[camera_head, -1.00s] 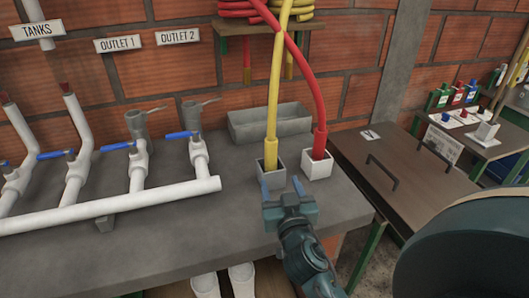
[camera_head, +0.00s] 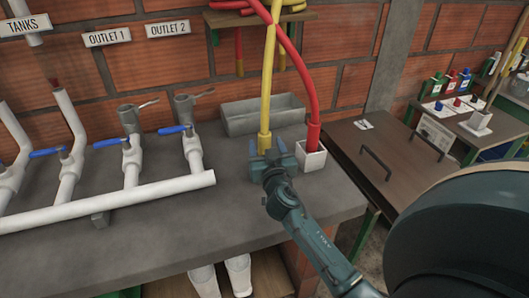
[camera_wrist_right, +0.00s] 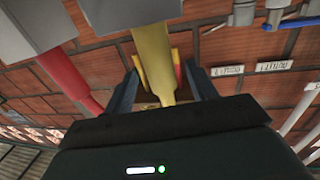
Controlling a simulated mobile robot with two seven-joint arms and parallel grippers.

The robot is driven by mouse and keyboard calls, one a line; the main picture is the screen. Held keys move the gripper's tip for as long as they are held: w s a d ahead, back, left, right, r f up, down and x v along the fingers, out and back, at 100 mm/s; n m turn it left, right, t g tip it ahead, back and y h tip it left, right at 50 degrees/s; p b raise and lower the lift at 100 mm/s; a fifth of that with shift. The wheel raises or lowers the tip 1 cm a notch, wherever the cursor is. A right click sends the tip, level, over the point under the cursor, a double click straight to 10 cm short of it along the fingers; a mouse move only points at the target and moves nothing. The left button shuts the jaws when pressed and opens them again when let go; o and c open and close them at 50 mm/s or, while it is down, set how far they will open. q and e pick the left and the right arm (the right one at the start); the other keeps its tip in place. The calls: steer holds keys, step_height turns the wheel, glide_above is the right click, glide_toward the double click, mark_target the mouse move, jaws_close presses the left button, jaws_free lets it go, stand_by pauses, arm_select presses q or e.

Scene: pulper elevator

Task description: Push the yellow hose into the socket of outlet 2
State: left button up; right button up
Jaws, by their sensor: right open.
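The yellow hose (camera_head: 266,90) hangs down from the wall shelf, and its lower end is behind my right gripper (camera_head: 269,151). In the right wrist view the yellow hose (camera_wrist_right: 151,50) passes between the two open fingers of the right gripper (camera_wrist_right: 160,80). I cannot tell whether a finger touches it. The hose comes out of a grey cup (camera_wrist_right: 125,14), which the gripper hides in the head view. The outlet 2 sign (camera_head: 168,29) is on the brick wall, with a grey pipe fitting with a lever (camera_head: 190,104) below it. My left gripper is not in view.
The red hose (camera_head: 306,90) crosses the yellow one and ends in a white cup (camera_head: 312,159) just right of the gripper. A grey trough (camera_head: 262,118) stands behind. White pipes with blue-handled valves (camera_head: 192,155) stand to the left. The counter (camera_head: 235,210) between is clear.

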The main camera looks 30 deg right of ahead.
steer(key=shift+x, duration=1.4)
steer(key=shift+f, duration=0.1)
steer(key=shift+c, duration=0.5)
steer(key=c, duration=1.1)
